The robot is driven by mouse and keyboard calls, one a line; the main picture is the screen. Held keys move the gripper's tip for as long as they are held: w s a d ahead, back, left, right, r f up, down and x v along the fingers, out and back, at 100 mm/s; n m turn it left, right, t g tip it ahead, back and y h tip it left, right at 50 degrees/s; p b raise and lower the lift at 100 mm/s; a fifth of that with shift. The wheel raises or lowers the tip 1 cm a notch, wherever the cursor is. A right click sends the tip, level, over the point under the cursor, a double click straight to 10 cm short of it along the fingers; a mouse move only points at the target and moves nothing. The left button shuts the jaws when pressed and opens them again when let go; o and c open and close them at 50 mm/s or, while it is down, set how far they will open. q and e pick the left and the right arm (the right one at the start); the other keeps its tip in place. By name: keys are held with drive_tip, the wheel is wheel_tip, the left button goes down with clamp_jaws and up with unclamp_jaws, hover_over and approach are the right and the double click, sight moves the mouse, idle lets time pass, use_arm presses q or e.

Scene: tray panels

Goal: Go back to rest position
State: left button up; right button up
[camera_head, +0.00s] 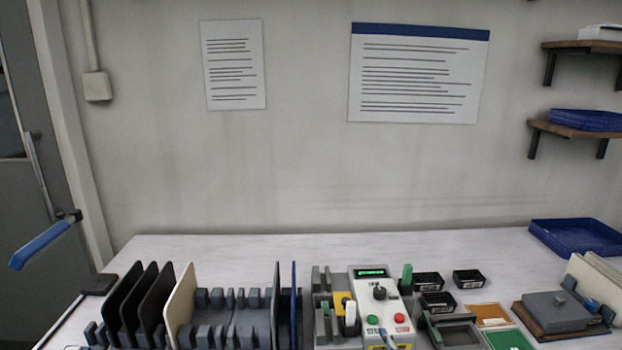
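Neither of my grippers shows in the head view. A grey slotted rack (238,327) stands at the front left of the white table (240,250). Several black panels (124,302) and a cream panel (180,305) stand upright at its left end. A dark panel (277,305) and a blue panel (294,305) stand upright at its right end. The lower parts of the rack are cut off by the picture's bottom edge.
A control box (368,285) with a lit green display stands right of the rack. Small black bins (468,279), a green board (508,339), a grey fixture (556,311) and a blue tray (574,237) lie further right. The table's back strip is clear. Wall shelves (575,130) hang at right.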

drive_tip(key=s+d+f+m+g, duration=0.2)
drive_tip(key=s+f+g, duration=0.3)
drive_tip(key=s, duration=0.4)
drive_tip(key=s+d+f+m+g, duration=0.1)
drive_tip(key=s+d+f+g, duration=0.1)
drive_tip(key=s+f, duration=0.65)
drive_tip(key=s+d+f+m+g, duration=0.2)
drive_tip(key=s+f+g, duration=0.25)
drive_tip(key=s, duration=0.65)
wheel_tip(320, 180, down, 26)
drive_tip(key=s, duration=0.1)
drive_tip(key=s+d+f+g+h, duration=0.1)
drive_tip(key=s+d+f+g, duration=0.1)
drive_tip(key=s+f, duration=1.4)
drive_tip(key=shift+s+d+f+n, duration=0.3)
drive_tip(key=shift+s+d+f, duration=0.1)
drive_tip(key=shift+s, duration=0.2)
